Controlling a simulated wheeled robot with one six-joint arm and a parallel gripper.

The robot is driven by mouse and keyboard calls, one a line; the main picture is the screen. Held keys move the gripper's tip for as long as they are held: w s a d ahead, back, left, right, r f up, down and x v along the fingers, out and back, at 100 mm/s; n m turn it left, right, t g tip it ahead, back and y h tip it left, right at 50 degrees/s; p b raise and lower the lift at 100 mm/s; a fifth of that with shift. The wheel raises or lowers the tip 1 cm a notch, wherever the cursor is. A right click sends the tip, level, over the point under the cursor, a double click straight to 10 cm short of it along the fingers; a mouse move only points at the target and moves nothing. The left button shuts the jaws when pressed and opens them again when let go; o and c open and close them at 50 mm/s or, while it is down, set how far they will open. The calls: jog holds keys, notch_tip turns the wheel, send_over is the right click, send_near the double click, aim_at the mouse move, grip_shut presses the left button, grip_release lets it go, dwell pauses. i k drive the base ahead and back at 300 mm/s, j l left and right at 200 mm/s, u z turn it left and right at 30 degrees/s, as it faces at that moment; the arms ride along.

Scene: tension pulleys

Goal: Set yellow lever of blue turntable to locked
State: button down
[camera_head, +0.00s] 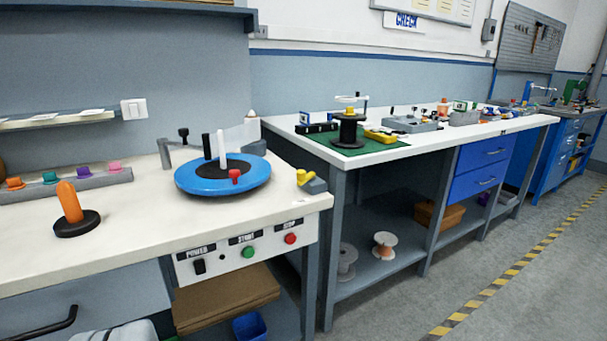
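The blue turntable (205,183) sits on the near white bench, left of the middle of the view. It is a flat blue disc with a dark centre, a white post, a black post and a small red knob on top. A yellow lever (305,178) on a small grey block stands just right of the disc, near the bench's right corner. The lever looks tilted toward the upper left; whether it is locked I cannot tell. My gripper is not in view.
An orange handle on a black base (72,211) stands left of the turntable. A grey rack (70,184) with coloured knobs is behind it. A front panel has a black switch (199,267), a green button (248,252) and a red button (290,239). The floor at right is clear.

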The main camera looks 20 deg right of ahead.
aim_at(302, 177)
jog(key=i+l+z, duration=0.1)
jog(key=i+l, duration=0.15)
jog(key=i+l+z, duration=0.1)
jog(key=i, duration=0.35)
jog(key=i+l+z, duration=0.1)
jog(key=i+l, duration=0.2)
jog(key=i, duration=0.05)
